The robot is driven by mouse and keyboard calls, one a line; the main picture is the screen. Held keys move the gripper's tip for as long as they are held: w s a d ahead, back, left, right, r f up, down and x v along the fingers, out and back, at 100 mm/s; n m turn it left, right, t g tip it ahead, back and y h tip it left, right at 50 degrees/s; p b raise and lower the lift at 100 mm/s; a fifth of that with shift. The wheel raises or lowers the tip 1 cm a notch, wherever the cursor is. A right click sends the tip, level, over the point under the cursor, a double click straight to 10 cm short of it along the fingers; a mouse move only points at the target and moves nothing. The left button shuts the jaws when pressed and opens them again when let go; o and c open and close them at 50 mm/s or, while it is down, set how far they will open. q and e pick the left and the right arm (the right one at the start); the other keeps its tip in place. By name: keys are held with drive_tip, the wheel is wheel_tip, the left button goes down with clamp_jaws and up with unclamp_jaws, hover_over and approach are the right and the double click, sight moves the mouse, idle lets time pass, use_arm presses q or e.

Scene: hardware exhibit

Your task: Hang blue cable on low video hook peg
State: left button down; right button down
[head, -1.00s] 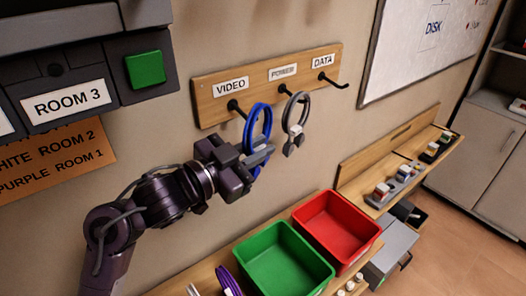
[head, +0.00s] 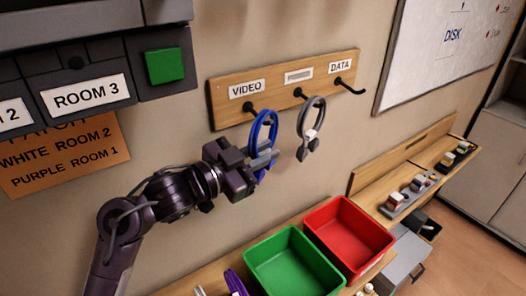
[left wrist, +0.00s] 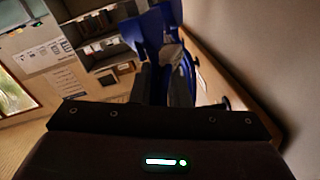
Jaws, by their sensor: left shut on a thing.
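The blue cable (head: 259,134) is a coiled loop held upright in front of the wooden hook board (head: 228,113). My left gripper (head: 265,160) is shut on its lower part; the blue cable also fills the upper middle of the left wrist view (left wrist: 152,32). The dark video hook peg (head: 249,107) sits under the VIDEO label. The top of the loop is right beside this peg's tip; I cannot tell whether the loop is around the peg or only in front of it. My right gripper is not in view.
A grey cable (head: 303,119) hangs at the middle hook. The hook (head: 350,88) under DATA is bare. Below stand a green bin (head: 291,264) and a red bin (head: 347,236) on a wooden shelf. A dark panel with a green square (head: 165,66) juts out at upper left.

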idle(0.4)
use_arm(q)
drive_tip(key=c, duration=1.3)
unclamp_jaws()
